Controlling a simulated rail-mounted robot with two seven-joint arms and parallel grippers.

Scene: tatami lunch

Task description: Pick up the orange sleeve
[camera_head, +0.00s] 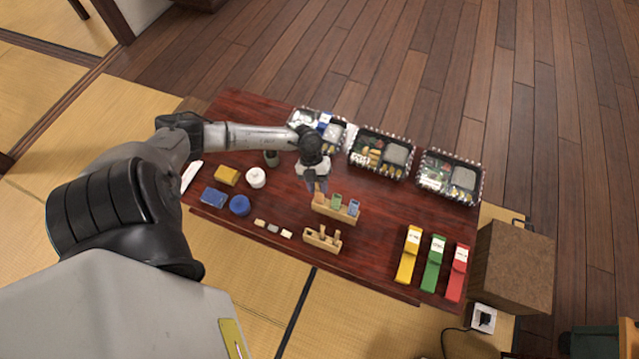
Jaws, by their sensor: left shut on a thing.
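A wooden rack (349,217) stands near the middle of the dark red table. The orange sleeve (319,198) is at its left end, beside a green sleeve (337,201) and a blue sleeve (353,207). My left gripper (317,187) reaches down from above at the rack's left end and is shut on the orange sleeve. The gripper hides the sleeve's upper part. I cannot tell whether the sleeve is clear of the rack. My right gripper is not in view.
A second rack (322,241) with wooden pegs stands in front. Three bento boxes (381,153) line the back. Yellow (408,256), green (433,265) and red (456,274) holders stand at the right. Blue and white round containers (240,205) sit left. The table's middle right is clear.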

